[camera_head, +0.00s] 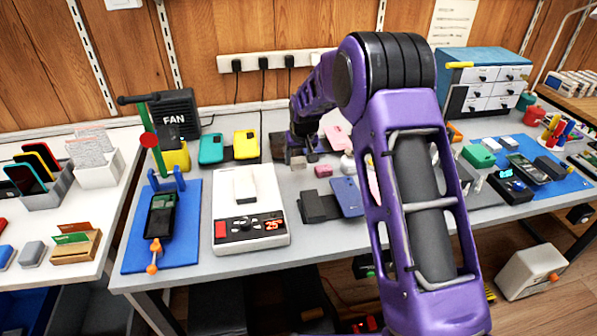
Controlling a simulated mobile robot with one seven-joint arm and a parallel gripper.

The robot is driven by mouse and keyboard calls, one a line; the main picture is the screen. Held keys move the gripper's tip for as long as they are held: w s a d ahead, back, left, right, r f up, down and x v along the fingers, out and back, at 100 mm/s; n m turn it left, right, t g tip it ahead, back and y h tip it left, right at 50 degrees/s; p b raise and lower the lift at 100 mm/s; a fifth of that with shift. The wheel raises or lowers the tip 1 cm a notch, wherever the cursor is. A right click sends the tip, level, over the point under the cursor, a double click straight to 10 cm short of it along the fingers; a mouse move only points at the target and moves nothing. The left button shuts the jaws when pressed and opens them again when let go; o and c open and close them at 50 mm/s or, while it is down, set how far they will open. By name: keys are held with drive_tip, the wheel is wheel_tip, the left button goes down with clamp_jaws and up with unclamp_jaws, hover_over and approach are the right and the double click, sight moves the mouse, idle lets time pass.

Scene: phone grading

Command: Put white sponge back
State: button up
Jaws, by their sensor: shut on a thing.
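My gripper (304,150) is small and far off at the back middle of the grey table, partly hidden by my own purple arm. It is shut on a small pale block at its fingertips, which appears to be the white sponge (298,162). The block is low over the table or touching it; I cannot tell which. A small pink block (323,170) lies just right of it, and a larger pink piece (338,137) lies behind to the right.
A white device with a red display (250,236) stands front left of the gripper. Yellow (245,144) and teal (211,149) phone cases stand to its left. A blue phone (347,196) leans on a dark block (318,207) in front. A drawer cabinet (487,75) stands back right.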

sight(299, 163)
drive_tip(key=shift+f, duration=2)
drive_tip(key=shift+f+b, duration=0.15)
drive_tip(key=shift+b, duration=0.15)
drive_tip(key=o, duration=1.3)
drive_tip(key=shift+r, duration=0.3)
drive_tip(key=p+v, duration=0.1)
drive_tip(key=v, duration=1)
drive_tip(key=shift+s+r+p, duration=0.25)
drive_tip(key=shift+r+p, duration=0.05)
